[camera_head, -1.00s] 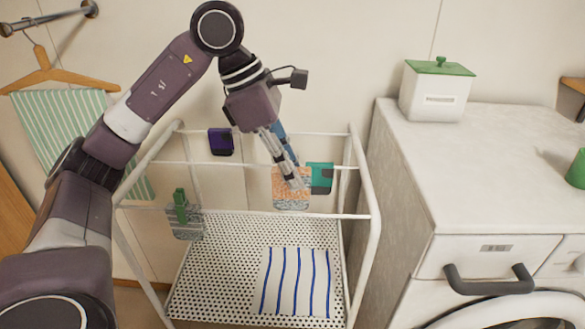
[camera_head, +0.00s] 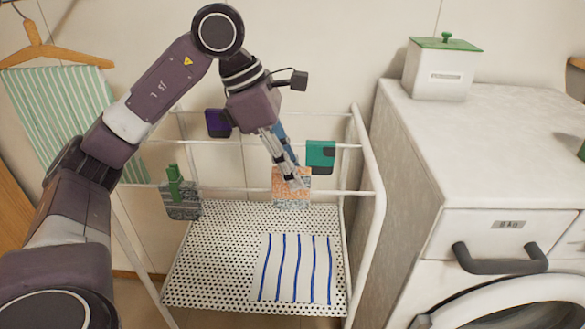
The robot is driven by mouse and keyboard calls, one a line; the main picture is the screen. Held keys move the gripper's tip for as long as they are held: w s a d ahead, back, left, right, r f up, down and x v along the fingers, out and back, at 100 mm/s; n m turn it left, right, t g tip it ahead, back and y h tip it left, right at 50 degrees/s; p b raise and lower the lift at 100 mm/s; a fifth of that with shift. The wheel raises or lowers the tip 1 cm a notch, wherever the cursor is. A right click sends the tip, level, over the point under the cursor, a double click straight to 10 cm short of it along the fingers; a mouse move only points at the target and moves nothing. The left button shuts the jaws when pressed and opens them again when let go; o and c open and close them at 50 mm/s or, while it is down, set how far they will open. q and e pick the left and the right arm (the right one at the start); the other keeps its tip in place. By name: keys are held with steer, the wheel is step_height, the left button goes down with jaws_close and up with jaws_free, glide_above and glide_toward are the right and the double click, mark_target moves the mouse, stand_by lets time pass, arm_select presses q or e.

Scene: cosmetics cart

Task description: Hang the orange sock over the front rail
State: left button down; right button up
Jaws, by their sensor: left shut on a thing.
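The orange sock (camera_head: 291,183), speckled and greyish toward its lower end, hangs flat from my left gripper (camera_head: 294,181). The gripper is shut on its upper part. In the picture the sock crosses the white front rail (camera_head: 235,190) right of its middle and hides a piece of it. I cannot tell whether it touches the rail or is in front of or above it. A grey sock (camera_head: 182,204) hangs on the front rail at the left, with a green peg (camera_head: 174,182) on it. My right gripper is not in view.
A teal cloth piece (camera_head: 320,157) and a purple one (camera_head: 217,123) hang on rails farther back. The perforated shelf (camera_head: 215,250) below holds a blue-striped cloth (camera_head: 293,268). A washing machine (camera_head: 500,150) stands close at the right. The front rail between the two socks is clear.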

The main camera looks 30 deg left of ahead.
arm_select(q)
steer(key=shift+f+b, duration=1.35)
steer(key=shift+f, duration=0.55)
steer(key=c, duration=1.8)
jaws_free()
steer(key=shift+o, duration=0.2)
steer(key=v, duration=1.2)
